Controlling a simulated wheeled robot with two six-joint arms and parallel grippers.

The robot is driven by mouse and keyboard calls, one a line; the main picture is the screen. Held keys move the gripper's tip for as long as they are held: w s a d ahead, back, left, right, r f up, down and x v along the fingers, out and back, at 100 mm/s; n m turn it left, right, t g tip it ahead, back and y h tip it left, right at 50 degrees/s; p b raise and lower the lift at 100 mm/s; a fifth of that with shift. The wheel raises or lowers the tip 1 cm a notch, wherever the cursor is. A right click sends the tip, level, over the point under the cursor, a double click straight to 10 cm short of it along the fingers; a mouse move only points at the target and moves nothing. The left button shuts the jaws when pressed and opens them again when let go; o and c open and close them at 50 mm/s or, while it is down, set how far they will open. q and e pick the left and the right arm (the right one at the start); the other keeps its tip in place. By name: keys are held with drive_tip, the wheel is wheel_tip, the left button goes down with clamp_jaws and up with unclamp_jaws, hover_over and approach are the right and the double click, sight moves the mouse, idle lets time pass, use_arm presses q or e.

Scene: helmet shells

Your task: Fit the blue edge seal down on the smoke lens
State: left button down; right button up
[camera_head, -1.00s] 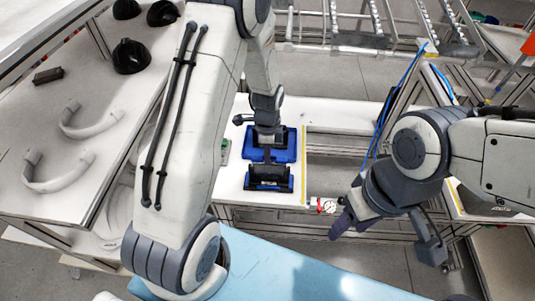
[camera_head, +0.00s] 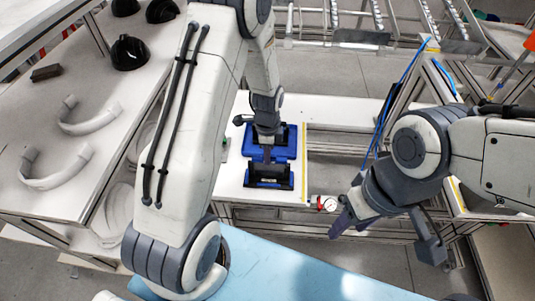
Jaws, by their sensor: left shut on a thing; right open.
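My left gripper (camera_head: 267,153) points down over the blue fixtures on the white worktop. It is shut on a thin, dark-looking piece that its fingers mostly hide. I cannot make out its blue colour, though it stands where the blue edge seal would be held. Just below the fingers a dark, smoke-coloured lens (camera_head: 268,174) lies across the front blue holder (camera_head: 268,186). I cannot tell whether the held piece touches the lens. My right gripper (camera_head: 387,238) is open and empty, off to the right, with its fingers wide apart.
A second blue holder (camera_head: 287,141) stands behind the front one. A shelf on the left holds black helmet shells (camera_head: 130,53) and white curved strips (camera_head: 88,122). A light blue surface (camera_head: 290,274) lies in front.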

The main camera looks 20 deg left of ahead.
use_arm(q)
drive_tip(key=shift+f, duration=0.4)
drive_tip(key=c, duration=0.8)
unclamp_jaws()
drive_tip(key=shift+r, duration=0.1)
drive_tip(key=shift+o, duration=0.2)
wheel_tip(320, 180, up, 10)
drive_tip(key=b, duration=0.2)
drive_tip(key=shift+r, duration=0.25)
drive_tip(key=s+d+r+n, duration=0.3)
drive_tip(key=s+d+r, duration=0.3)
drive_tip(key=s+d, duration=0.55)
drive_tip(key=s+d+r+n+h+b, duration=0.1)
drive_tip(key=s+d+n, duration=0.2)
drive_tip(key=s, duration=0.9)
drive_tip(key=shift+r+n, duration=0.2)
drive_tip(key=shift+n, duration=0.4)
